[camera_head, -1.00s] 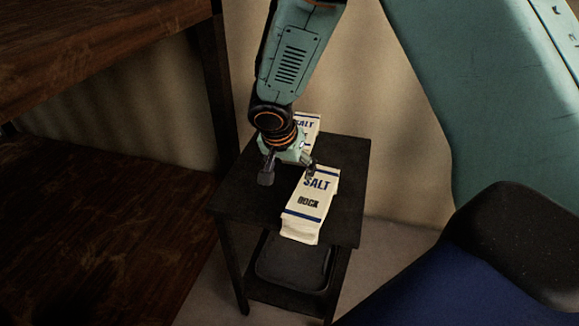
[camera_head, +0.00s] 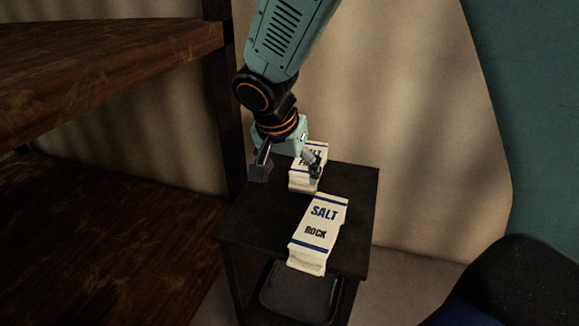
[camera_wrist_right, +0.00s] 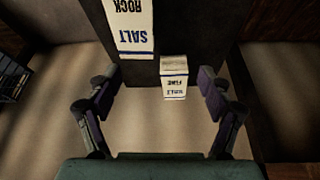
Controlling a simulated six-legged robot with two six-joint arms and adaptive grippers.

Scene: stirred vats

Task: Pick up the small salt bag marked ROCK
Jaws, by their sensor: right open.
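The salt bag marked ROCK (camera_head: 318,228) lies on the small dark table, near its front edge. It is cream with blue bands, and nothing covers it in the head view. In the right wrist view the ROCK bag (camera_wrist_right: 131,22) shows upside down at the top, cut off by the frame, left of centre. My right gripper (camera_head: 287,170) is open and empty, behind and left of the ROCK bag and apart from it. In the right wrist view its fingers (camera_wrist_right: 157,82) stand wide apart, with the ROCK bag beyond them. My left gripper is not in view.
A second salt bag (camera_head: 305,180) stands behind, partly hidden by my right gripper; it reads FINE in the wrist view (camera_wrist_right: 174,82). The dark table (camera_head: 262,222) has bare room left of the bags. A wooden shelf (camera_head: 110,60) stands to the left.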

